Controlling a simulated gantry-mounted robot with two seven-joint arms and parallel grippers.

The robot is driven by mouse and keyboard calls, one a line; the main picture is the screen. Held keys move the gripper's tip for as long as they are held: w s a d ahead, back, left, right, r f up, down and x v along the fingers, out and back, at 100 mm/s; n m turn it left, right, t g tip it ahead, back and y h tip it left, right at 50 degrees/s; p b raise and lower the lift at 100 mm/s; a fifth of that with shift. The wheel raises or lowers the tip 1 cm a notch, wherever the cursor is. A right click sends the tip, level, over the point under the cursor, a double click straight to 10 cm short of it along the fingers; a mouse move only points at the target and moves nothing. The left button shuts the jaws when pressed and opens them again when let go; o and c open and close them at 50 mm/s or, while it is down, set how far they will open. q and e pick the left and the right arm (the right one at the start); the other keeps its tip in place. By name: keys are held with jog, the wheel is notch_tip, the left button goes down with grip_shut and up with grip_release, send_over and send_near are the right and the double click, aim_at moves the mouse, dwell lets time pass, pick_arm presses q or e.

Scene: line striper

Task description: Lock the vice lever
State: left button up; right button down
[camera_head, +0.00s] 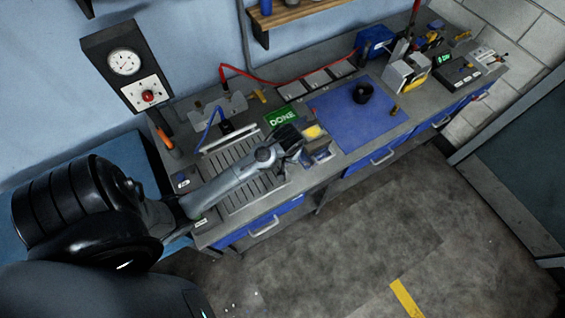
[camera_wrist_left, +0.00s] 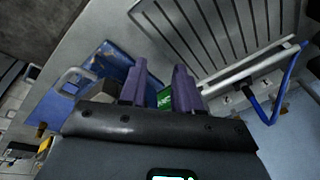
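My left gripper (camera_head: 299,150) reaches in from the left over the front part of the workbench, beside a small grey and blue block-like fixture (camera_head: 320,154) with a yellow top, which may be the vice. In the left wrist view the two purple fingers of my left gripper (camera_wrist_left: 160,88) stand apart with nothing seen held between them. A grey block (camera_wrist_left: 104,91) lies just left of the fingers there. I cannot make out the vice lever clearly; the gripper covers part of this area. My right gripper is not in view.
A green DONE sign (camera_head: 282,118) lies behind the gripper. A blue mat (camera_head: 345,130) with a black round part (camera_head: 362,91) is to the right. A slotted grey plate (camera_head: 240,170) lies under my arm. A grey and yellow machine (camera_head: 406,72) stands farther right.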

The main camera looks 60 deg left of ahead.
pick_arm(q)
jog(key=shift+s+d+r+m+t+p, duration=0.15)
jog(key=shift+s+d+r+m, duration=0.1)
jog(key=shift+s+d+m, duration=0.25)
jog(key=shift+s+d+r+m+t+p, duration=0.15)
jog(key=shift+s+d+r, duration=0.2)
jog(key=shift+d, duration=0.3)
jog(key=shift+s+d+r+m+t+p, duration=0.1)
jog(key=shift+s+d+r+m, duration=0.1)
jog(key=shift+s+d+m, duration=0.3)
jog(key=shift+d, duration=0.1)
